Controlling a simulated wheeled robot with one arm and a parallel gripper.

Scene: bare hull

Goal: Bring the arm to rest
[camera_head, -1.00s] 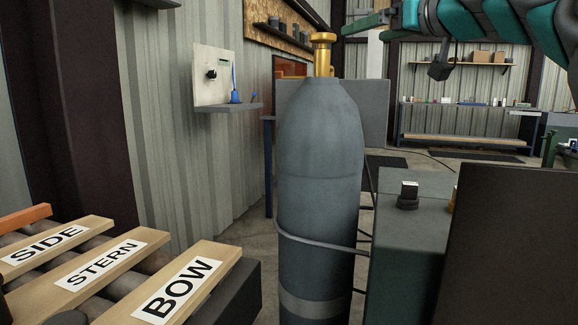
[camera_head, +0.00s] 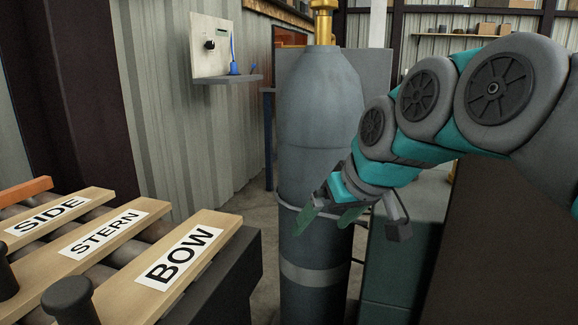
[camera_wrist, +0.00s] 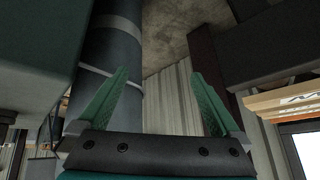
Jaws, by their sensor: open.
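My gripper (camera_head: 328,217) hangs in front of the grey gas cylinder in the head view, its two green fingers apart with nothing between them. The wrist view also shows the open green fingers (camera_wrist: 160,105) with an empty gap. My teal and grey arm reaches in from the right edge of the head view and bends down to the left. I cannot tell whether the gripper touches the cylinder.
The grey cylinder (camera_head: 318,110) stands upright with a brass valve (camera_head: 323,22) on top and a strap around it. Boards labelled SIDE (camera_head: 50,215), STERN (camera_head: 105,235) and BOW (camera_head: 178,262) lie at lower left. A small wall shelf (camera_head: 228,79) holds a blue item.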

